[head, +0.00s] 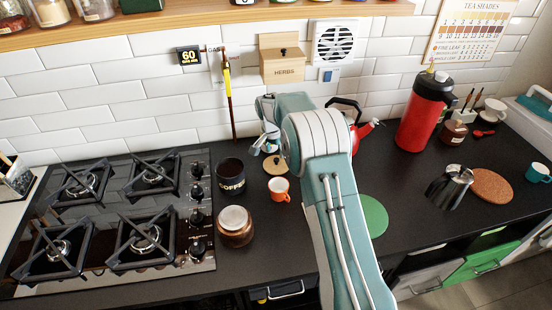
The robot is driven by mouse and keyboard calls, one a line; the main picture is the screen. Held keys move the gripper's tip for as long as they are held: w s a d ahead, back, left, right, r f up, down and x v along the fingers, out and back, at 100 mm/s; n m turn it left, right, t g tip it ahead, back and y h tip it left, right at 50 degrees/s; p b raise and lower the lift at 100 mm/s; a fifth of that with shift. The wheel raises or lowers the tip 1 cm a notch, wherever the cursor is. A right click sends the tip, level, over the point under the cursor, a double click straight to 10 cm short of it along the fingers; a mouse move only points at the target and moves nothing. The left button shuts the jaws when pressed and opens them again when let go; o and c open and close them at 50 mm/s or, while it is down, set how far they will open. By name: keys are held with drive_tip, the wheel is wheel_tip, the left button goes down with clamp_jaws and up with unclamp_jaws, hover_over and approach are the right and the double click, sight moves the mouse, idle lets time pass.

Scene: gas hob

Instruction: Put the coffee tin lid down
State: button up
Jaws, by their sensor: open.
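The coffee tin (231,178) is black with pale lettering and stands upright on the dark counter, right of the hob. Its top looks open and dark inside. A round, light wooden lid (278,167) with a dark knob appears flat on the counter behind the orange cup. My gripper (264,146) is open, just above and left of the lid, pointing down. It looks apart from the lid, though the small gap is hard to judge. My arm crosses the middle of the view and hides part of the counter.
An orange cup (279,190) and a brown jar with a pale top (235,225) stand near the tin. The gas hob (110,215) is left. A red kettle (357,132) is partly hidden behind my arm. Bare counter lies right of the green mat (374,216).

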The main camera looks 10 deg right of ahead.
sight(273, 167)
drive_tip(key=s+r+n+t, duration=0.1)
drive_tip(key=s+r, duration=0.3)
drive_tip(key=r, duration=0.5)
drive_tip(key=s+r+n, duration=0.1)
drive_tip(key=s+r, duration=0.3)
drive_tip(key=r, duration=0.5)
drive_tip(key=s+r+n+t, duration=0.1)
drive_tip(key=s+r, duration=0.2)
drive_tip(key=s, duration=0.3)
drive_tip(key=s+r+n, duration=0.1)
drive_tip(key=s+r, duration=0.3)
drive_tip(key=s, duration=0.1)
drive_tip(key=s+f+n+t+y, duration=0.1)
drive_tip(key=s+n, duration=0.4)
drive_tip(key=s, duration=1.8)
drive_tip(key=shift+s+d+f+t, duration=0.2)
drive_tip(key=shift+s+f+t, duration=0.15)
drive_tip(key=shift+t, duration=0.35)
